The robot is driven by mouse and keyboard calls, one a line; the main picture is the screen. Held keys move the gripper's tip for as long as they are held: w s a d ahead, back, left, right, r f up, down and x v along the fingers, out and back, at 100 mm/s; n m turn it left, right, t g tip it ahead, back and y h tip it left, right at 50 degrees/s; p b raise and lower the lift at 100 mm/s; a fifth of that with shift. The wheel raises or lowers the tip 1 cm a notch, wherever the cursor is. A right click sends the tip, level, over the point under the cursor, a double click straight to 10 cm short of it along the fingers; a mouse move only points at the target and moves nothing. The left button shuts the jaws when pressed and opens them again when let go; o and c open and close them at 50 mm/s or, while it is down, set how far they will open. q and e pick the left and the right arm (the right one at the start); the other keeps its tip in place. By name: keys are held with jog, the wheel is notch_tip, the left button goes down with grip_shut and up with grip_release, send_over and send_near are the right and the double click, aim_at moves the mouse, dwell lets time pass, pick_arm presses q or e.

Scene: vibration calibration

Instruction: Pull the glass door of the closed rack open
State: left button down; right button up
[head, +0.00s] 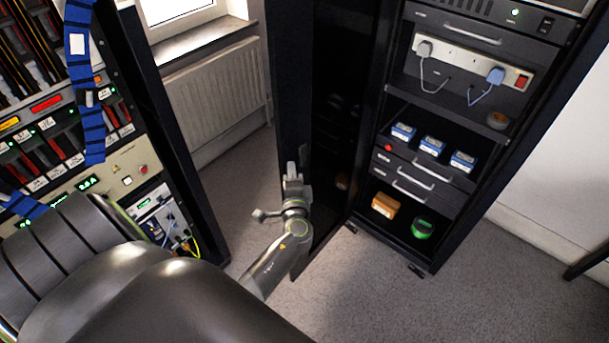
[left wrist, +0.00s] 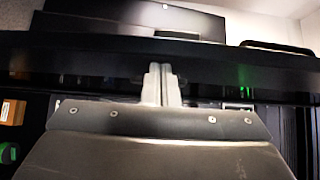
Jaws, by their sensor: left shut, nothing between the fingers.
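The black rack (head: 548,105) stands on the right of the head view with its front uncovered. Its dark glass door (head: 328,75) is swung out to the left, hinged on the rack's left side. My left gripper (head: 292,172) is at the door's outer free edge, in front of its black frame. In the left wrist view the fingers (left wrist: 161,83) are shut together with nothing between them, close to a dark frame bar (left wrist: 110,50). I cannot tell whether they touch it. My right gripper is in neither view.
The rack holds a socket strip (head: 460,60), several blue-white boxes (head: 432,145), an orange box (head: 385,206) and a green roll (head: 422,229). Another equipment rack (head: 150,95) stands at the left. A radiator (head: 215,95) is behind. Carpet (head: 370,305) is clear in front.

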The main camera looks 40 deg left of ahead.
pick_arm(q)
jog(key=w+a+m+t+h+b, duration=0.1)
jog(key=a+m+t+h+b, duration=0.1)
jog(key=a, duration=1)
jog(key=shift+m+h+b, duration=0.4)
jog(key=shift+h+b, duration=0.3)
jog(key=shift+h, duration=0.1)
jog(key=shift+a, duration=0.1)
